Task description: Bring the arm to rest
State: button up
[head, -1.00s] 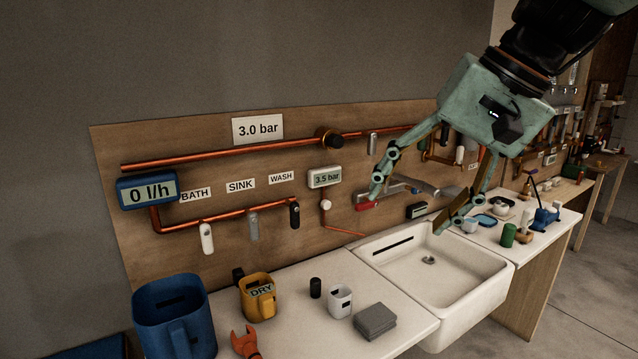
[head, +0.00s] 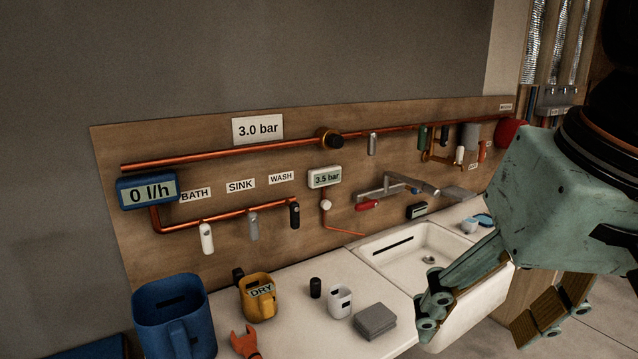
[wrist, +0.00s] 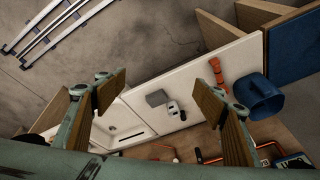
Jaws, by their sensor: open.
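My gripper (head: 482,322) is pale green with wood-toned finger pads. It is open and empty, in front of the white sink (head: 388,250) at the right of the head view, and its body hides part of the right-hand counter. In the wrist view its two fingers (wrist: 170,112) stand wide apart, with the counter and sink well beyond them and nothing between the pads at close range.
A blue jug (head: 175,315), a yellow DRY mug (head: 258,297), a red wrench (head: 247,341), a white cup (head: 340,301) and a grey block (head: 375,321) stand on the counter. Copper pipes (head: 230,154) and a faucet (head: 395,186) line the board behind. Open floor (wrist: 150,40) shows in the wrist view.

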jog(key=s+d+f+h, duration=0.1)
jog(key=s+d+f, duration=0.1)
jog(key=s, duration=0.3)
jog(key=shift+s+d+f+n, duration=0.15)
jog(key=shift+s+f+n, duration=0.25)
jog(key=shift+f, duration=0.05)
